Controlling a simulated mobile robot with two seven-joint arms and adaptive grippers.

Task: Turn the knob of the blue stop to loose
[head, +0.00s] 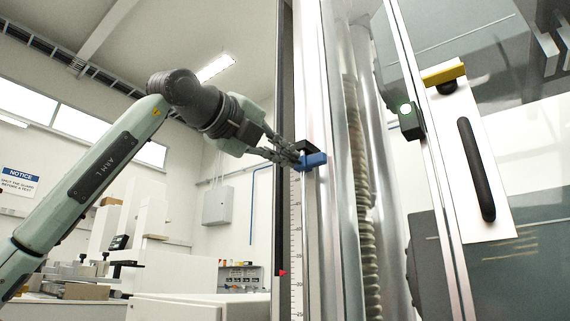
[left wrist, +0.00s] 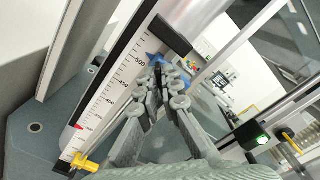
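The blue stop (head: 314,161) sits on the upright scale rail of the testing machine, with a black part at its top. It also shows past the fingertips in the left wrist view (left wrist: 155,60). My left gripper (head: 294,156) reaches it from the left, its fingertips at the stop's near side. In the left wrist view the fingers (left wrist: 168,82) converge closely around a small dark piece, which looks like the stop's knob. The fingers hide most of the knob, so its turn cannot be read. My right gripper is in neither view.
A red pointer (head: 283,272) is lower on the scale, and a yellow stop (left wrist: 85,163) shows near its bottom. To the right are a screw column (head: 364,200), a lit green lamp (head: 406,110) and a guard door with a black handle (head: 476,170).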

